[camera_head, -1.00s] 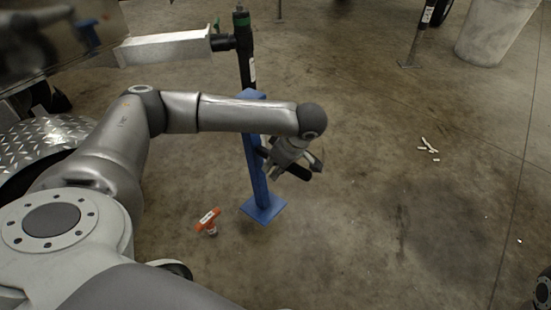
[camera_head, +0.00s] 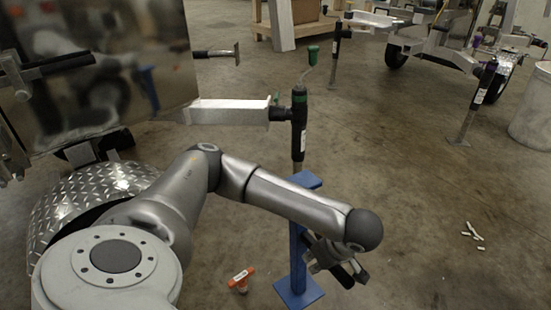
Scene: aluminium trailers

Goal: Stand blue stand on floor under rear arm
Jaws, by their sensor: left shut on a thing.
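The blue stand (camera_head: 298,250) is upright in the camera_head view, its square base plate on the concrete floor and its flat top plate just below the black jack. The rear arm (camera_head: 226,111) is a silver beam reaching right from the trailer; the black jack with a green band (camera_head: 299,125) is fixed at its end. The jack's lower end meets or overlaps the stand's top; I cannot tell if they touch. My left gripper (camera_head: 325,262) is at the stand's post from the right, shut on it; its fingertips are partly hidden. My right gripper is not in view.
An orange-handled item (camera_head: 241,279) is on the floor left of the stand. A diamond-plate fender (camera_head: 90,192) and shiny trailer wall (camera_head: 100,70) are at left. White pieces (camera_head: 473,235) lie at right near a grey bin (camera_head: 532,110). Open floor lies between.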

